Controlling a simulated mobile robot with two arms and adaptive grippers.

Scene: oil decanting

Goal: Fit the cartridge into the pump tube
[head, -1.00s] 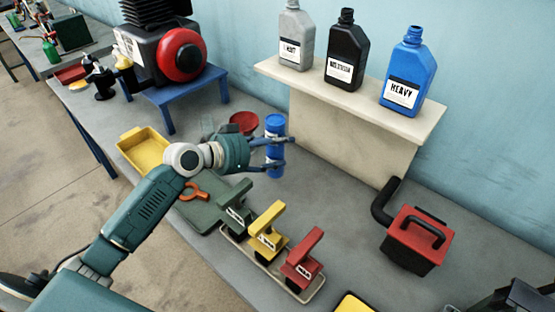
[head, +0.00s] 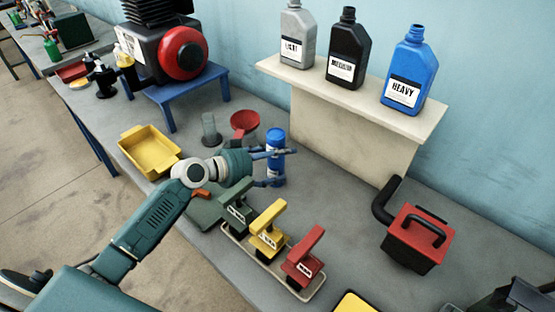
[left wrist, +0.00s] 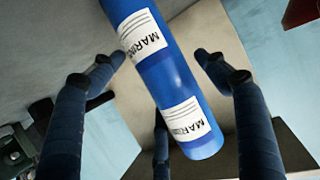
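A blue cylindrical cartridge (head: 273,160) stands roughly upright on the bench in the head view. In the left wrist view the cartridge (left wrist: 165,75) crosses the picture at a tilt and carries white labels beginning "MARIN". My left gripper (head: 272,168) is at the cartridge, its fingers around it. In the left wrist view the gripper's fingers (left wrist: 158,58) are spread, with a gap visible on the right side. A grey-green cylinder (head: 210,130) stands behind the gripper; I cannot tell whether it is the pump tube. My right gripper is not in view.
A red funnel (head: 245,121) stands behind the cartridge. A yellow tray (head: 147,152) is to the left. Green, yellow and red pump-like blocks (head: 268,240) sit in a tray in front. A red-and-black box (head: 415,240) is at right. A shelf (head: 350,98) holds labelled bottles.

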